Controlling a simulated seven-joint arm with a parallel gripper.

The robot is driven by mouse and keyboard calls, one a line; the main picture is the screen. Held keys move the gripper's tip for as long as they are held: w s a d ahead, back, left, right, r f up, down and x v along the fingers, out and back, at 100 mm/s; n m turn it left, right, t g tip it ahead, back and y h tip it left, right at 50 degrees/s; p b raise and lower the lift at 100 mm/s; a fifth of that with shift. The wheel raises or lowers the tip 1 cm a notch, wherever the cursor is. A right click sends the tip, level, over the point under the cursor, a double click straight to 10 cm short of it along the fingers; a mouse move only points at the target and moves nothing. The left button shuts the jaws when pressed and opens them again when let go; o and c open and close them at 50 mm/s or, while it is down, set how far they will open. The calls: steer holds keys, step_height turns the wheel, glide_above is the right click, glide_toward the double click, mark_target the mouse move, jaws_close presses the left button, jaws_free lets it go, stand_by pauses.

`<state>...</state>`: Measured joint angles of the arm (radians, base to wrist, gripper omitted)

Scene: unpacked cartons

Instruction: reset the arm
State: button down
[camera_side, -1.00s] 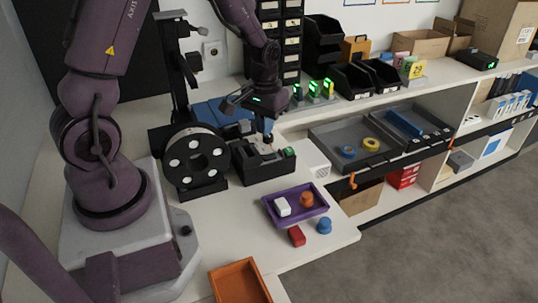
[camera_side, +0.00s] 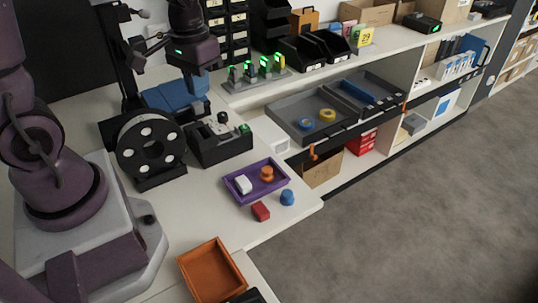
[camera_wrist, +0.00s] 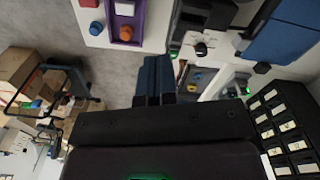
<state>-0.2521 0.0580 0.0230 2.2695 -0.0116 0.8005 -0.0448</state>
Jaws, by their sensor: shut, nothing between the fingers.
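My gripper (camera_wrist: 153,62) shows in the wrist view as two dark blue fingers side by side, shut and empty. In the side view the purple end of my arm (camera_side: 190,38) is raised above the back of the bench, left of the drawer rack; the fingertips are hard to make out there. No object is in the gripper's hold.
A purple tray (camera_side: 278,191) holds a white block (camera_side: 243,184) and an orange piece (camera_side: 267,174). A red block (camera_side: 261,211) and a blue piece (camera_side: 287,197) lie beside it. A black spool (camera_side: 151,149) and an orange tray (camera_side: 236,264) stand nearby.

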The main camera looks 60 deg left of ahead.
steer(key=s+d+r+m+t, duration=0.2)
steer(key=s+d+r, duration=0.1)
steer(key=r, duration=0.3)
steer(key=s+d+r+m+t, duration=0.1)
steer(key=s+d+r+t, duration=0.2)
steer(key=r, duration=0.3)
steer(key=shift+s+d+m, duration=0.4)
steer(key=shift+s+d, duration=0.4)
steer(key=shift+s, duration=0.1)
steer(key=w+a+f+n+g, duration=0.6)
steer(key=w+a+f+n, duration=0.6)
steer(key=n, duration=0.6)
steer(key=shift+w+a+f+g, duration=0.2)
steer(key=shift+w+f+g, duration=0.1)
steer(key=shift+w+f, duration=0.95)
